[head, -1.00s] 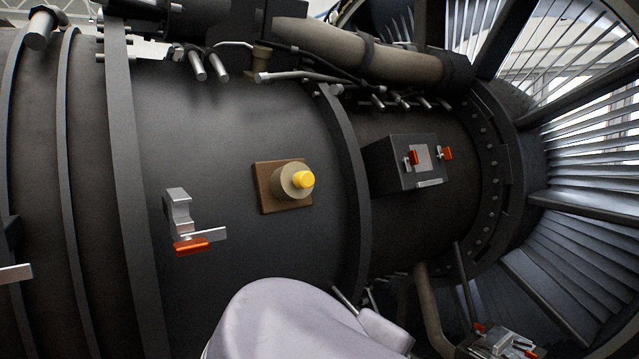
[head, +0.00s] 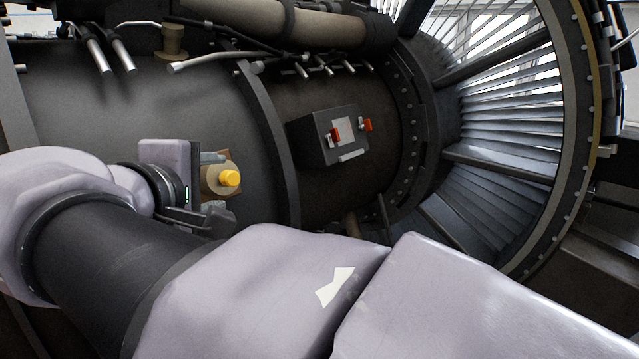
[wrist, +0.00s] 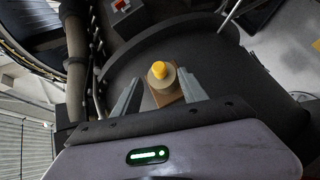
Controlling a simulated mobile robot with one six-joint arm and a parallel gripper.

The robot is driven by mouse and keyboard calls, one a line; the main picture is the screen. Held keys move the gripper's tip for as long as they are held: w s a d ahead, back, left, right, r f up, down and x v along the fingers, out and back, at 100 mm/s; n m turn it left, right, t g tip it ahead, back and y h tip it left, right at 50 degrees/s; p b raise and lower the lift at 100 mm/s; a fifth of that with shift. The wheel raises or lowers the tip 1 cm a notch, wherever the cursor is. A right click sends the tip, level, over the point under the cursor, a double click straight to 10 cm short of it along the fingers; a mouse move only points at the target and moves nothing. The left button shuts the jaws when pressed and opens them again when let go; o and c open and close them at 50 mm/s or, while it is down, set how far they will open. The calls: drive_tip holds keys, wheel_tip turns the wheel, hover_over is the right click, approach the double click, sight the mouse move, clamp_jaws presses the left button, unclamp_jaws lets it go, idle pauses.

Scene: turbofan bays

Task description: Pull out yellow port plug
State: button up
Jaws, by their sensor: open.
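The yellow port plug (head: 229,178) sits in a round tan port on a brown square plate on the dark engine casing. It also shows in the wrist view (wrist: 159,70), in the tan port (wrist: 162,82). My gripper (head: 214,185) is beside the port in the head view and partly hides the plate. In the wrist view my gripper (wrist: 158,92) is open, with one finger on each side of the port. The plug appears between and slightly beyond the fingers. I cannot tell how far the fingertips are from the plug. Nothing is held.
A dark box (head: 329,136) with red latches stands on the casing right of the port. A raised band (head: 273,130) lies between them. Pipes (head: 270,22) run along the top. Fan vanes (head: 505,130) are at right.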

sight(229, 180)
drive_tip(key=x, duration=0.5)
drive_tip(key=shift+w+d+f, duration=0.1)
drive_tip(key=shift+w, duration=0.3)
drive_tip(key=shift+s, duration=0.1)
clamp_jaws()
